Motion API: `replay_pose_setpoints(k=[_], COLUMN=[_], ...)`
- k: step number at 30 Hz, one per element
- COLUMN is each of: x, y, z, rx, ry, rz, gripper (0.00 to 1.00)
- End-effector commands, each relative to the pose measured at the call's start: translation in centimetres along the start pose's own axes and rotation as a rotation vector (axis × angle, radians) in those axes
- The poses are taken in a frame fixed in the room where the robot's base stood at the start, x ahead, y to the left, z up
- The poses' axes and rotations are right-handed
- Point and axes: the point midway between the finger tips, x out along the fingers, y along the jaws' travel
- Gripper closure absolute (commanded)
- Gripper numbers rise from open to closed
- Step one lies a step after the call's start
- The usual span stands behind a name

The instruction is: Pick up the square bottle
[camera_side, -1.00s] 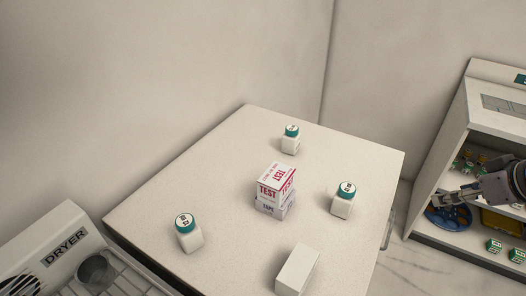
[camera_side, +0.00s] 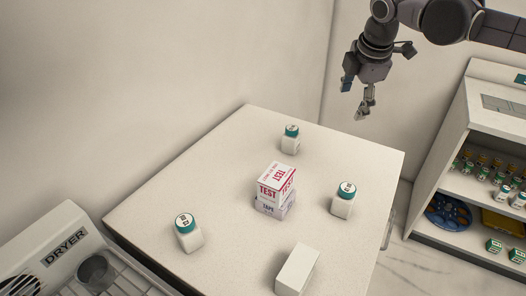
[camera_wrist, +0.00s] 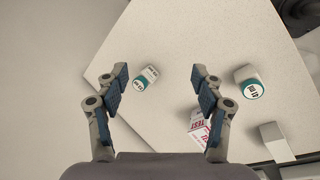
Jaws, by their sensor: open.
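Three white square-bodied bottles with teal caps stand on the pale table: a far bottle (camera_side: 291,145), a right bottle (camera_side: 342,207) and a front-left bottle (camera_side: 191,240). Which one is meant I cannot tell. My gripper (camera_side: 355,98) is open and empty, high above the table's far right side and clear of every bottle. In the wrist view, one capped bottle (camera_wrist: 148,74) lies in the gap between my open fingers (camera_wrist: 159,82), well below them. Another bottle (camera_wrist: 246,74) shows right of the fingers.
Two stacked boxes, an upper TEST box (camera_side: 275,182) and a lower box (camera_side: 275,208), stand mid-table among the bottles. A plain white box (camera_side: 297,270) is near the front edge. A dryer (camera_side: 60,245) is at left and a stocked shelf unit (camera_side: 480,170) at right.

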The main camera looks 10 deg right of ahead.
Motion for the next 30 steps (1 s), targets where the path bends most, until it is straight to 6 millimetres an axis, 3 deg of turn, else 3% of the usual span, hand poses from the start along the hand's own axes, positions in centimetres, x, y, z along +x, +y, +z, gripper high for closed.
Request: replay_pose_setpoints(k=[6,15,21,30], x=[2.7,6.6,7.8,11.6], y=[3.3,4.7,4.6,4.4], z=[-5.5,-11.8,-13.5,-13.1], rx=[-0.354,-0.773,-0.892,-0.903], ry=[-0.043,-0.089,-0.101,-0.102], rz=[-0.042,-0.103,-0.123,-0.126], gripper=[0.32,0.32,0.32,0.32])
